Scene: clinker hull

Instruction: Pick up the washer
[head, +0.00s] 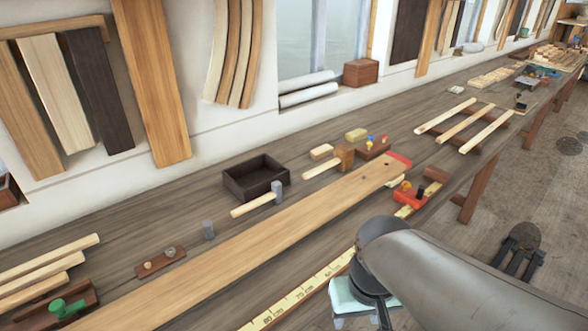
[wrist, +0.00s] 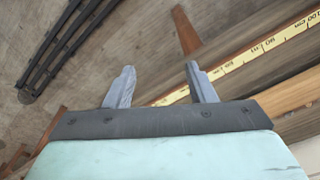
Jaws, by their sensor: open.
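A small brown block (head: 160,262) lies on the bench at the left in the head view. It carries a small grey round piece (head: 170,252) and a small copper-coloured piece (head: 147,265). The grey piece may be the washer, but it is too small to tell. My gripper (wrist: 161,70) is open and empty in the wrist view, with its two grey fingers apart above the floor and the bench edge. In the head view its pale teal body shows at the bottom, beside the bench's front edge, far right of the block; its fingers are hidden there. No washer shows in the wrist view.
A long plank (head: 250,250) lies along the bench, with a yellow measuring tape (head: 300,294) in front of it.

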